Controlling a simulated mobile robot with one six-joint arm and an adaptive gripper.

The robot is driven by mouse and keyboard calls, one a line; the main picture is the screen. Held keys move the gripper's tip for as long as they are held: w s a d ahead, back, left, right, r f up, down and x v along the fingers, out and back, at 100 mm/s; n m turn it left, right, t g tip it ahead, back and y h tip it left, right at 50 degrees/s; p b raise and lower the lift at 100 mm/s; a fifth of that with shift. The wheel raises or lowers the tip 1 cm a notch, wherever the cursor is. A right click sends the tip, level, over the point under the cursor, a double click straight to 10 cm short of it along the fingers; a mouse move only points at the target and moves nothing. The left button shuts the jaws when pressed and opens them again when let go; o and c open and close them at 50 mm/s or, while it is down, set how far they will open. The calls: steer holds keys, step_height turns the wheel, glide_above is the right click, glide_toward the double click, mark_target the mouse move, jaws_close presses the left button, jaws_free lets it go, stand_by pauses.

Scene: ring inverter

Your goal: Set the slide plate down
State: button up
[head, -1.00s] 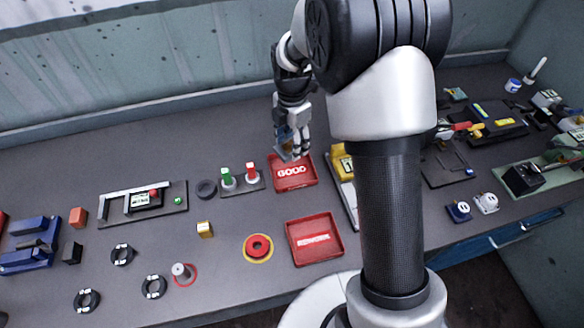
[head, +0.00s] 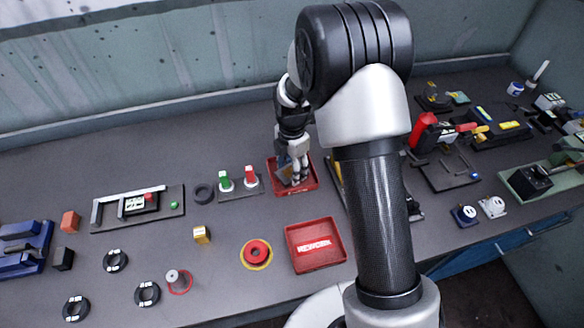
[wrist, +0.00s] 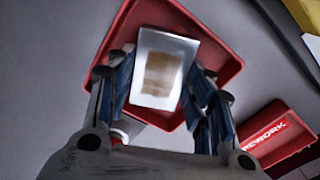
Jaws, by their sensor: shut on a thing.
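My gripper (head: 293,172) is over the red tray marked GOOD (head: 313,184) in the head view, its fingers down within the tray's outline. In the wrist view my gripper (wrist: 160,95) has its blue-padded fingers on both sides of the slide plate (wrist: 163,48), a silvery rectangular plate with a brownish patch. The plate is held above or in the red tray (wrist: 222,58), turned a little against the tray's sides. I cannot tell whether it touches the tray floor. In the head view the plate is mostly hidden by the fingers, and the GOOD lettering is covered.
A second red tray marked REWORK (head: 315,244) stands nearer the front edge. The green and red switches (head: 239,181) stand close to the left of the GOOD tray. A yellow-edged item to its right is partly hidden by my arm. Bench behind the tray is clear.

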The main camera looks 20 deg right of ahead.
steer(key=shift+f, duration=0.1)
steer(key=o, duration=1.5)
steer(key=shift+f, duration=0.1)
steer(key=shift+o, duration=0.2)
